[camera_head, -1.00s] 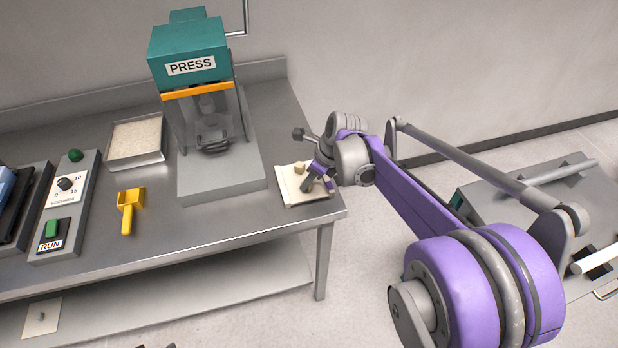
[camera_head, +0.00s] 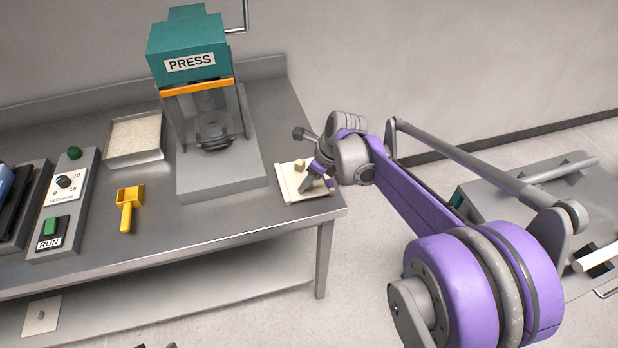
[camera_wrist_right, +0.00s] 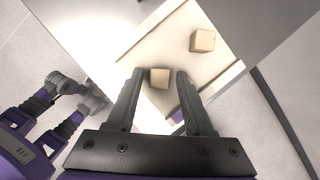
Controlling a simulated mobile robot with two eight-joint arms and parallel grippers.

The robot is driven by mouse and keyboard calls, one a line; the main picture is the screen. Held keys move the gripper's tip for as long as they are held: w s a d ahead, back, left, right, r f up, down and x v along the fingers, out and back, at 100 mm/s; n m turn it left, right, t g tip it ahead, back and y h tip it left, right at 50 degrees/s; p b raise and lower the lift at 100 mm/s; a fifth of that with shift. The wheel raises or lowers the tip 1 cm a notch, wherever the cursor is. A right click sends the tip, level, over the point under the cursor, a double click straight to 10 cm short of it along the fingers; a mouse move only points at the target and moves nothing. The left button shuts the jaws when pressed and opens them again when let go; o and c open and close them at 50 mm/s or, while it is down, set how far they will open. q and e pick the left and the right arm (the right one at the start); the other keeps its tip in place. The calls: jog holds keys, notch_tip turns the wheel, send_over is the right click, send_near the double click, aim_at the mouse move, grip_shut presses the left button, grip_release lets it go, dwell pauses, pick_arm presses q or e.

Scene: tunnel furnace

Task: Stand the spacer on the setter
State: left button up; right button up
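The setter is a cream plate (camera_head: 290,188) with raised edge strips, lying at the right end of the steel table; it also fills the middle of the right wrist view (camera_wrist_right: 165,45). One small tan block (camera_head: 299,167) sits near its far side, and it shows in the wrist view (camera_wrist_right: 203,41). A second tan block, the likely spacer (camera_wrist_right: 159,78), is between the fingertips of my right gripper (camera_wrist_right: 160,74), with a gap on each side. The right gripper is open, low over the setter. Whether this block touches the plate is unclear. Only dark tips, perhaps my left gripper, show at the bottom edge.
The teal press (camera_head: 190,50) stands left of the setter, its grey base (camera_head: 220,180) close by. A tray of pale grains (camera_head: 134,135), a yellow scoop (camera_head: 130,205) and a control box (camera_head: 62,205) are farther left. The table's right edge is just beside the setter.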

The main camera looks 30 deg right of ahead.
jog(key=shift+o, duration=0.5)
jog(key=v, duration=1.1)
jog(key=shift+p, duration=0.4)
jog(key=shift+w+a+f, duration=0.1)
